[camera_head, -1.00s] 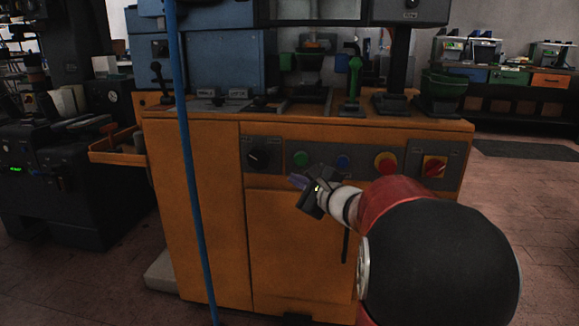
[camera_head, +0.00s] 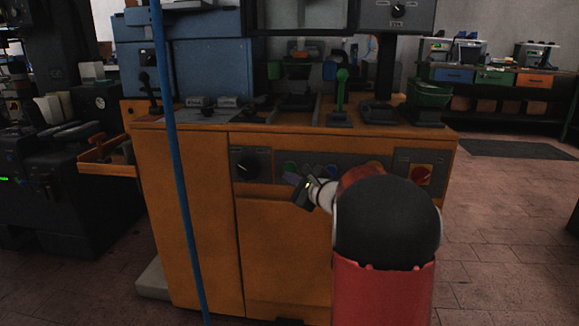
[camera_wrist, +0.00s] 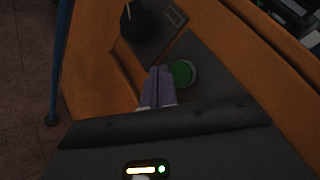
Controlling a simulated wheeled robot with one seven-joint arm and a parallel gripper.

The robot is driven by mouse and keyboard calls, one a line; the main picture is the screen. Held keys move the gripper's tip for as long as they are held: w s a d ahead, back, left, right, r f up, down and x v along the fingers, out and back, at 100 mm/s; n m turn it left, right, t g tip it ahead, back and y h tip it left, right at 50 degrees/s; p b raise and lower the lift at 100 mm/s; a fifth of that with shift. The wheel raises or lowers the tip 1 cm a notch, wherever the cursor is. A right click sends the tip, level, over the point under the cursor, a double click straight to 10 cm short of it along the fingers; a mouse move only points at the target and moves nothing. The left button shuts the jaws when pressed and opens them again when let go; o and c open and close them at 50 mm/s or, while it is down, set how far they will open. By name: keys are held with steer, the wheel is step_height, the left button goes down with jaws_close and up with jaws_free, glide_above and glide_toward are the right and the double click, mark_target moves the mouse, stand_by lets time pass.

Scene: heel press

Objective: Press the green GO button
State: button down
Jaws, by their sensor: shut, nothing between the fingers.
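The green GO button (camera_head: 290,168) sits on the grey control panel on the front of the orange machine cabinet. In the wrist view the round green button (camera_wrist: 183,73) shows just beyond and to the right of the fingertips. My gripper (camera_head: 291,178) is in front of the panel, just below the green button in the head view. Its purple fingers (camera_wrist: 158,82) are closed together with nothing between them. Whether the tips touch the panel or the button, I cannot tell.
A black rotary knob (camera_head: 251,166) is left of the button. A red rotary switch on yellow (camera_head: 421,174) is to the right; my arm partly hides the panel's other buttons. A blue upright pole (camera_head: 178,180) stands in front of the cabinet's left side.

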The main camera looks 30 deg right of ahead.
mark_target(290, 169)
steer(key=shift+w+d+f, duration=0.1)
steer(key=shift+w+d, duration=0.3)
steer(key=shift+w, duration=0.2)
steer(key=shift+w+d, duration=0.1)
stand_by(1.6)
steer(key=shift+w+d, duration=0.15)
steer(key=shift+w, duration=0.1)
